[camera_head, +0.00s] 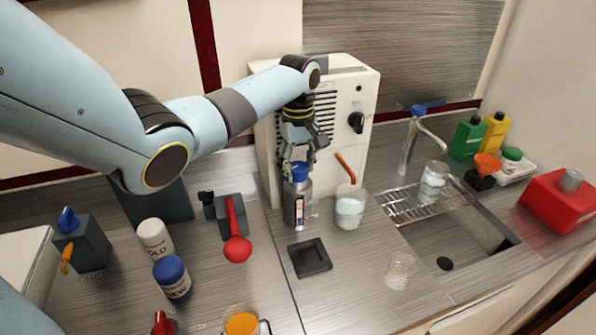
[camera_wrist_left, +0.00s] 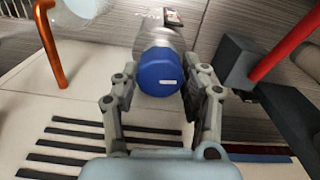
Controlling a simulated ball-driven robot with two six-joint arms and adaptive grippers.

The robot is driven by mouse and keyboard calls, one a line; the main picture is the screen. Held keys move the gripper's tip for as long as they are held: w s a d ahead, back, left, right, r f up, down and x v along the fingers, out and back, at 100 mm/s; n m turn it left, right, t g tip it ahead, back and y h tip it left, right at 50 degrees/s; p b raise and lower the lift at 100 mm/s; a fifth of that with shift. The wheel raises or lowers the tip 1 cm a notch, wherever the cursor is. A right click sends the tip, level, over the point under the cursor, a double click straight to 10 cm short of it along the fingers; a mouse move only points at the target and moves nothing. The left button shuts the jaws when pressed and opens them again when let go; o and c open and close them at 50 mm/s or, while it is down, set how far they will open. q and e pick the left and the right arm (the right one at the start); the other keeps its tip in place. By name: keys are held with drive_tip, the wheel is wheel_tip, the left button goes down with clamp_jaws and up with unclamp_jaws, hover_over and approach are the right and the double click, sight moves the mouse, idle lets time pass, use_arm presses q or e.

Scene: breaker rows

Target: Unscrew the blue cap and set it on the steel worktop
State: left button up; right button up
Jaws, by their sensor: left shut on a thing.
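A clear grey bottle (camera_head: 297,208) with a label stands upright on the steel worktop (camera_head: 360,275), in front of the white machine. The blue cap (camera_head: 299,172) sits at its top, and I cannot tell whether it is screwed tight. My left gripper (camera_head: 298,164) reaches down from above and is shut on the blue cap. In the left wrist view the blue cap (camera_wrist_left: 160,71) lies between the two fingers of the left gripper (camera_wrist_left: 158,80), with the bottle (camera_wrist_left: 160,38) behind it. My right gripper is not in view.
A glass beaker (camera_head: 349,209) with an orange stick stands close right of the bottle. A black square tray (camera_head: 310,259) lies in front. A red-handled tool (camera_head: 236,240) and a blue-lidded jar (camera_head: 172,277) stand left. A sink rack (camera_head: 425,203) is right. Bare worktop lies around the tray.

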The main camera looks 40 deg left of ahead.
sight(298, 166)
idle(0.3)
use_arm(q)
drive_tip(key=shift+r, duration=2.5)
